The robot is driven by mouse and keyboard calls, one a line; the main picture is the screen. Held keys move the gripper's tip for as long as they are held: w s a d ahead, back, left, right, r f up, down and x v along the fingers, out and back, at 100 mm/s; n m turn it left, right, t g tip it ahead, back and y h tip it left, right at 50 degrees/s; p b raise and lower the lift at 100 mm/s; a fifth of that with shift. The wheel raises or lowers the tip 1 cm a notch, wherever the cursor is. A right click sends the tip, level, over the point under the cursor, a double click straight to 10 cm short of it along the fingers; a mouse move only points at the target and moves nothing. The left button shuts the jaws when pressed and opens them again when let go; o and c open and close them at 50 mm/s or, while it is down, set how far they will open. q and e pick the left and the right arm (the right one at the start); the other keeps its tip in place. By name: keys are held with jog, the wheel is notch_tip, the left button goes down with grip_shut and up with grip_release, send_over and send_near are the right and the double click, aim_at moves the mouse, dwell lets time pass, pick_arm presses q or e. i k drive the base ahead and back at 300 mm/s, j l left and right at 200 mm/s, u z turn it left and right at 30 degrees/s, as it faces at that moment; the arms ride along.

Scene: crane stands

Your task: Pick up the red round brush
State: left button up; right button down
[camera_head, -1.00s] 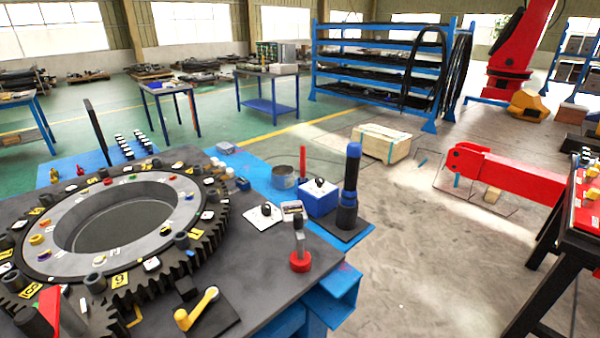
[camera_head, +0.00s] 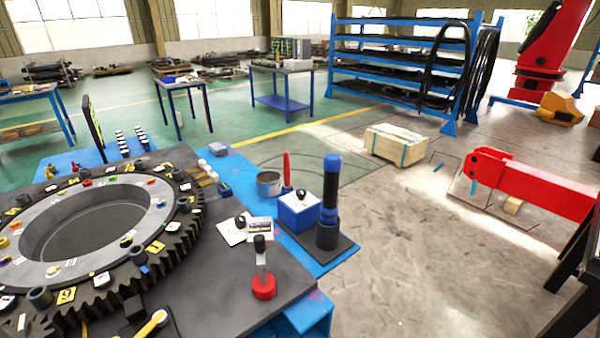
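A small upright tool with a round red base (camera_head: 264,287), a pale shaft and a dark top stands near the right edge of the dark tabletop (camera_head: 215,305). It looks like the red round brush, though its bristles cannot be made out. It stands apart from the large toothed ring (camera_head: 180,238) on its left. Neither of my grippers is in view.
A red beam (camera_head: 530,186) juts in at right.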

aim_at(286, 166)
jog(key=i+l+u, duration=0.1)
jog(key=l, duration=0.25)
jog(key=i+l, duration=0.25)
jog(key=l, duration=0.15)
jog(key=i+l+u, duration=0.15)
jog(key=l, duration=0.25)
jog(key=i+l, duration=0.15)
jog(key=l, duration=0.25)
jog(key=i+l+u, duration=0.15)
jog(key=l, duration=0.25)
